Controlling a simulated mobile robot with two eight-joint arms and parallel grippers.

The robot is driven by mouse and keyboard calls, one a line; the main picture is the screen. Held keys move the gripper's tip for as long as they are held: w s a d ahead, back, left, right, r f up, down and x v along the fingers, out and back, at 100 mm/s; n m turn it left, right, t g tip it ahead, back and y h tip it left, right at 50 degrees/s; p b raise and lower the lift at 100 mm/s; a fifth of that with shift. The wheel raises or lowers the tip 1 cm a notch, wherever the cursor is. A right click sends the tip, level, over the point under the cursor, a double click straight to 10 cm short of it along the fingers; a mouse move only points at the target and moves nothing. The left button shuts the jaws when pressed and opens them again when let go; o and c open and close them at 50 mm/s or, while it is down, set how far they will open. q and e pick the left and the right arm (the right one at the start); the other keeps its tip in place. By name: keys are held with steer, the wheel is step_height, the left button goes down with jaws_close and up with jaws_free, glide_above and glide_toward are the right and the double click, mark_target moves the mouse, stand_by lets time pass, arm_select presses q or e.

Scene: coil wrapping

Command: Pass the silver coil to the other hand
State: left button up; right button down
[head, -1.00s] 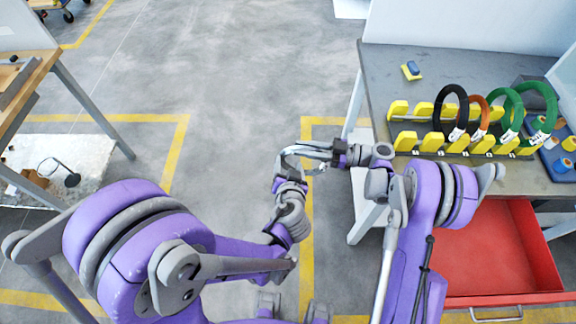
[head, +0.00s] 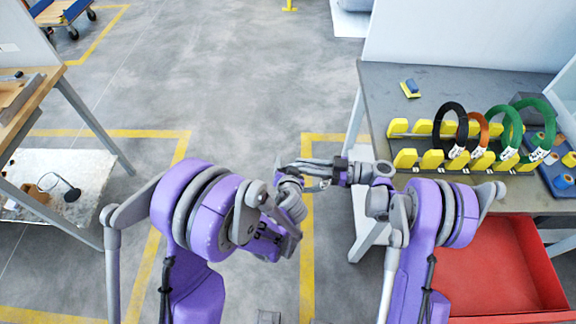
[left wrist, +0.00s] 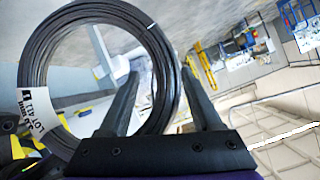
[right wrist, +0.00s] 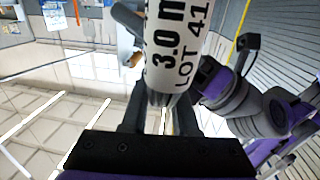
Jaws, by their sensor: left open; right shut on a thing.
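The silver coil, a dark grey ring of wire, fills the left of the left wrist view (left wrist: 35,70) with a white label on its outer side. My right gripper (head: 328,174) is shut on it; in the right wrist view the labelled coil (right wrist: 176,40) is edge-on at the fingers. My left gripper (head: 288,170) is open, close to the right one. In the left wrist view one finger lies across the ring's opening and the other outside, with the ring's right side between them. I cannot tell whether they touch. In the head view the coil is hard to make out.
At the right, a grey workbench (head: 385,85) carries a yellow-post rack (head: 405,160) with black, orange and green coils. An open red drawer (head: 485,265) is below it. A wooden-topped table (head: 40,88) stands at the left. The floor between is clear.

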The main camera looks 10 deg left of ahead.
arm_select(q)
steer(key=shift+c, duration=0.2)
steer(key=c, duration=0.9)
jaws_close()
steer(key=shift+d, duration=0.2)
arm_select(e)
steer(key=shift+a, duration=0.15)
